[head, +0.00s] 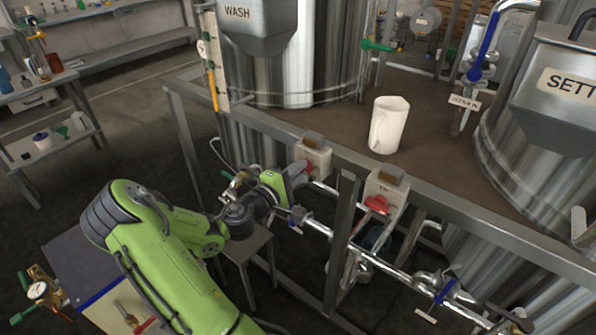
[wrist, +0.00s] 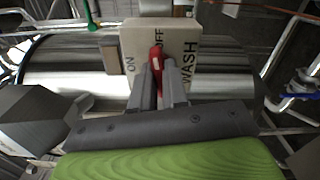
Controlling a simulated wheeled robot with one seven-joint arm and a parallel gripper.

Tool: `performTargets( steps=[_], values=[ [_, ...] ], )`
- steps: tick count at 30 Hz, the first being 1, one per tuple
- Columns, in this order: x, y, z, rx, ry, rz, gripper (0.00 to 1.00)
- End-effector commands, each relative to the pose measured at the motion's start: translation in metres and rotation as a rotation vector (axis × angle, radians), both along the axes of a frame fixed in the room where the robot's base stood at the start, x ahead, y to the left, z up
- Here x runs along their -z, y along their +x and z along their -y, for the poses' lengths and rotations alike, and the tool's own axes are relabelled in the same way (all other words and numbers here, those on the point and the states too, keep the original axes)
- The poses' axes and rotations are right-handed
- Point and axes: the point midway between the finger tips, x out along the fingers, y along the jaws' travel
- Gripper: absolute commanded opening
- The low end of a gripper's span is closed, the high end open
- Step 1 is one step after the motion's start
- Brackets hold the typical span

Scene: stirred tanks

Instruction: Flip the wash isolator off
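The wash isolator (wrist: 184,40) is a pale box in the wrist view, lettered ON at left, OFF at top and WASH along the right. Its red handle (wrist: 155,62) stands in the middle, its upper end close beneath OFF. My gripper (wrist: 160,82) has its two grey fingers close together on either side of the handle, and seems shut on it; the fingers hide the lower part. In the head view the isolator box (head: 313,154) is on the frame's rail, with its red handle (head: 309,168) partly showing beside my gripper (head: 298,176).
A second isolator box (head: 386,186) with a red handle (head: 376,205) sits to the right on the same rail. A white jug (head: 388,125) stands on the deck behind. Pipes (head: 320,228) and frame posts (head: 342,245) crowd the space below. Open floor (head: 130,105) lies to the left.

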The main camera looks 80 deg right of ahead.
Motion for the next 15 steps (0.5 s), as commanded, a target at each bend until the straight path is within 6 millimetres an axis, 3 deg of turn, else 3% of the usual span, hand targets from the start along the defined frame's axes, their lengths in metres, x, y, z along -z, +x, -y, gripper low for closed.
performTargets(
  steps=[6,15],
  values=[
    [0.0011,0.0000,-0.0002,0.000,-0.002,0.009,0.00],
    [0.0024,-0.0001,-0.0002,0.001,-0.081,0.188,0.00]
  ],
)
